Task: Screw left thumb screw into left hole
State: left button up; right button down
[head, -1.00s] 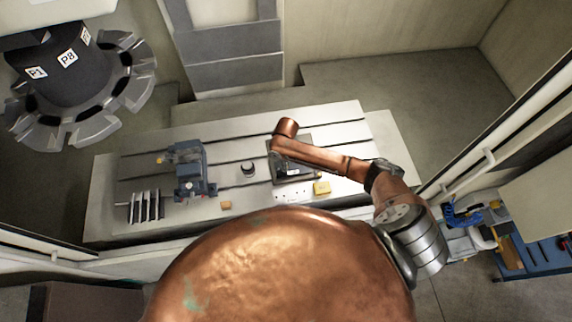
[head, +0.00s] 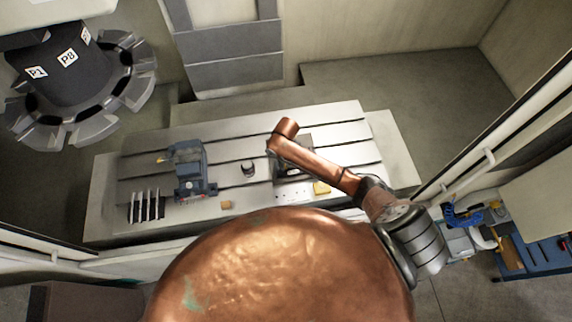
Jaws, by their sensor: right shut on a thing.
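My right arm reaches in from the right over the metal table. My right gripper (head: 283,169) is dark and small below the copper wrist, at the mould base. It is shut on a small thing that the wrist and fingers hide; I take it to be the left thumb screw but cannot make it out. The mould base (head: 306,146) is a dark plate on the table, partly covered by my forearm. Its left hole is too small or hidden to tell. My left gripper is not in view.
A blue-grey vise-like fixture (head: 189,168) stands at the left, with several upright metal plates (head: 146,206) in front. A black round knob (head: 248,168) is left of the mould base. A white strip (head: 293,192) and a yellow block (head: 322,188) lie in front.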

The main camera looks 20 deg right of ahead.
jog(key=m, duration=0.3)
jog(key=shift+s+a+f+m, duration=0.2)
jog(key=shift+m, duration=0.1)
jog(key=m, duration=0.3)
jog(key=shift+m, duration=0.3)
jog(key=shift+d+m, duration=0.1)
jog(key=shift+m, duration=0.8)
jog(key=shift+m, duration=1)
jog(key=shift+w+m, duration=0.1)
jog(key=shift+m, duration=0.9)
jog(key=c, duration=1.8)
grip_release()
jog(key=shift+w+r, duration=0.1)
jog(key=shift+r, duration=0.05)
jog(key=shift+o, duration=0.2)
jog(key=shift+r, duration=2.55)
jog(key=shift+c, duration=0.3)
